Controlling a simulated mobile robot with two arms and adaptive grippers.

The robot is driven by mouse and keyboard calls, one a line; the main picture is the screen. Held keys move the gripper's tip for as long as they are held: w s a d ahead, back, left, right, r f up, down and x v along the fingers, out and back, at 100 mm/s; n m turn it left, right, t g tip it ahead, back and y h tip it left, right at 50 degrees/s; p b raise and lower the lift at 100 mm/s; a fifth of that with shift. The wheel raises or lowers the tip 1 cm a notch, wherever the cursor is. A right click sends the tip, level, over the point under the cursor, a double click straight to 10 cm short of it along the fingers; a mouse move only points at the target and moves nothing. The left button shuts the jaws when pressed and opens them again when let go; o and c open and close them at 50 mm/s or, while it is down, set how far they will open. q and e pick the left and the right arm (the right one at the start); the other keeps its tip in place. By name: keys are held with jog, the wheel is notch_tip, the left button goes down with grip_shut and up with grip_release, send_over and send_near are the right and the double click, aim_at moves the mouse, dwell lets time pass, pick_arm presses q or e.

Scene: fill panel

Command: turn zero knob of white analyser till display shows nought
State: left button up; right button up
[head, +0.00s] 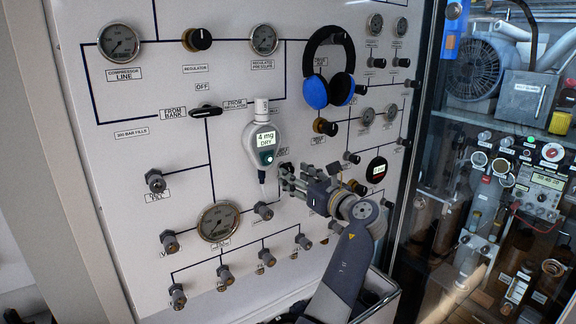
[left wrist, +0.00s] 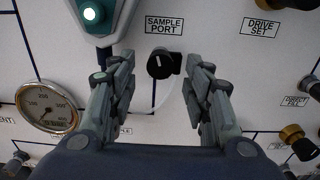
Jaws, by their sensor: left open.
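The white analyser (head: 263,132) hangs upright on the panel, its lit display (head: 265,139) reading "4 mg DRY". A dark teal knob with a glowing green-white centre (head: 266,157) sits below the display; I take it as the zero knob. The knob's lower part shows at the top left of the left wrist view (left wrist: 92,14). My left gripper (head: 284,178) is open, right of and below the analyser. In the left wrist view its fingers (left wrist: 158,88) stand either side of a black sample port knob (left wrist: 160,66), apart from the analyser knob. My right gripper is out of view.
Blue and black headphones (head: 329,75) hang right of the analyser. A thin tube runs down from the analyser. A pressure gauge (head: 218,222) and several valves (head: 170,241) are below left. A glass-fronted bay with equipment (head: 510,170) stands at the right.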

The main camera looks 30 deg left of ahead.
pick_arm(q)
jog(key=p+x, duration=0.1)
jog(key=x, duration=0.3)
jog(key=shift+r, duration=0.1)
jog(key=shift+w+a, duration=0.15)
jog(key=shift+a, duration=0.1)
jog(key=shift+c, duration=0.3)
grip_shut()
